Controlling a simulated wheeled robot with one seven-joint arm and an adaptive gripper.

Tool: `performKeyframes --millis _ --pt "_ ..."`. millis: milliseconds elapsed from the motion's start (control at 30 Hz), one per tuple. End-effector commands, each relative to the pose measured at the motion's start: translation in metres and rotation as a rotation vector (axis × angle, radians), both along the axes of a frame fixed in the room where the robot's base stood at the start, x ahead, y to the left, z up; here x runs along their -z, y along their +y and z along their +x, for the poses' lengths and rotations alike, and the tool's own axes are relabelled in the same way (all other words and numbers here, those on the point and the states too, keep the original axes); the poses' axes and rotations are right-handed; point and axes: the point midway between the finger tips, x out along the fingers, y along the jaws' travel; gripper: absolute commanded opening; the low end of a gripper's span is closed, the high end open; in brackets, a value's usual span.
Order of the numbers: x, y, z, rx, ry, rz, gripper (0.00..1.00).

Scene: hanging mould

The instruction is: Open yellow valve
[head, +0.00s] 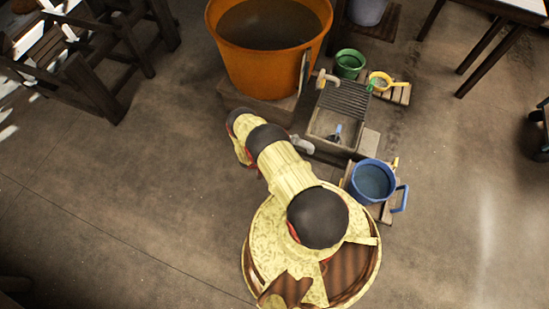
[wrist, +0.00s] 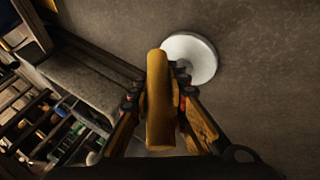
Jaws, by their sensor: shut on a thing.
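In the wrist view my gripper (wrist: 160,98) is shut on a yellow bar-shaped handle (wrist: 160,115), which looks like the yellow valve's handle. The handle stands upright in the picture between the two fingers, and its lower end is close to the camera. A white round disc (wrist: 198,58) shows just behind and right of the fingertips. The handle covers part of what is behind it, so I cannot tell how it joins the disc. In the head view my arm hides the handle, and my fingertips cannot be made out clearly.
In the head view a large orange tub (head: 262,75) stands on a block behind my arm. A ribbed stone sink (head: 318,126), a green bucket (head: 349,64), a yellow ladle-like cup (head: 380,78) and a blue bucket (head: 371,181) stand to the right. Floor (head: 460,190) further right is clear.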

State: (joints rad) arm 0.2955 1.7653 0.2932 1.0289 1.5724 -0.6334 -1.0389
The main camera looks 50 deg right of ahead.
Motion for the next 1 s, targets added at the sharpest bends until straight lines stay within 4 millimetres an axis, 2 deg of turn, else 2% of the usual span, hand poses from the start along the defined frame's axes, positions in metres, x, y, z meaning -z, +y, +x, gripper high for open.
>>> performKeyframes --millis 1000 --pt "-0.0013 0.0007 0.0096 0.004 -0.458 0.184 0.0"
